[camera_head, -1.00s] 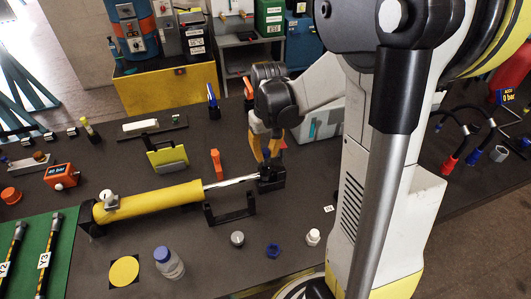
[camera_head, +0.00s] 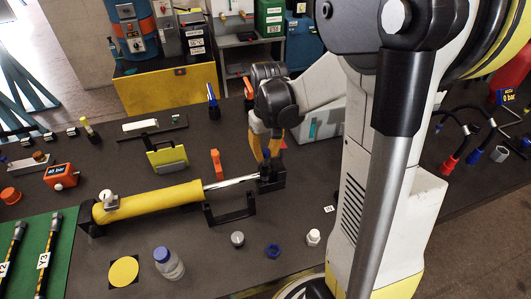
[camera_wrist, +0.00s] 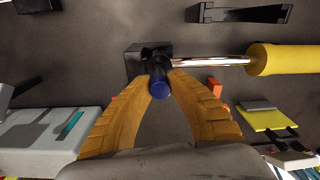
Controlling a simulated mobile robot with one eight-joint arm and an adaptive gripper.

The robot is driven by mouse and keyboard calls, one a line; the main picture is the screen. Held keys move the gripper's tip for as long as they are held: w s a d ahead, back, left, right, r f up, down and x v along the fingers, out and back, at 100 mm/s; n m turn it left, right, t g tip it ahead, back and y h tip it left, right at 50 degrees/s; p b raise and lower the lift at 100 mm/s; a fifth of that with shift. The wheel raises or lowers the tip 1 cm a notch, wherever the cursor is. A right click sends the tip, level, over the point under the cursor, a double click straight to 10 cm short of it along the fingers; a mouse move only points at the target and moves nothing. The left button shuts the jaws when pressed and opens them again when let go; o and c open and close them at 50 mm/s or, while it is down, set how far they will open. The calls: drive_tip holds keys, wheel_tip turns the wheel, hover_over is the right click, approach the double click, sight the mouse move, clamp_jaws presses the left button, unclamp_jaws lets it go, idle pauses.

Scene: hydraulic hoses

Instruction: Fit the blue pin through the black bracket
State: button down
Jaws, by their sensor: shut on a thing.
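The black bracket (camera_head: 272,180) stands on the table at the right end of the yellow cylinder's (camera_head: 150,206) silver rod (camera_head: 232,182). It also shows in the wrist view (camera_wrist: 134,58), where the rod reaches it from the right. In the wrist view the fingers (camera_wrist: 160,80) close around the blue pin (camera_wrist: 161,89), whose round blue end faces the camera. The pin is at the bracket and rod end. The fingers and the viewing angle hide how far it sits in the bracket.
An orange piece (camera_head: 216,162) stands behind the rod. A grey nut (camera_head: 237,239), a blue ring (camera_head: 272,250), a white fitting (camera_head: 313,237) and a bottle (camera_head: 168,263) are in front. A yellow-faced holder (camera_head: 166,156) stands behind the cylinder.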

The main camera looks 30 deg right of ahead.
sight(266, 165)
drive_tip(key=shift+f+b, duration=2.15)
drive_tip(key=shift+f, duration=0.45)
drive_tip(key=c, duration=1.3)
unclamp_jaws()
drive_tip(key=r, duration=1.2)
drive_tip(key=shift+s+d, duration=0.1)
drive_tip(key=shift+s, duration=0.15)
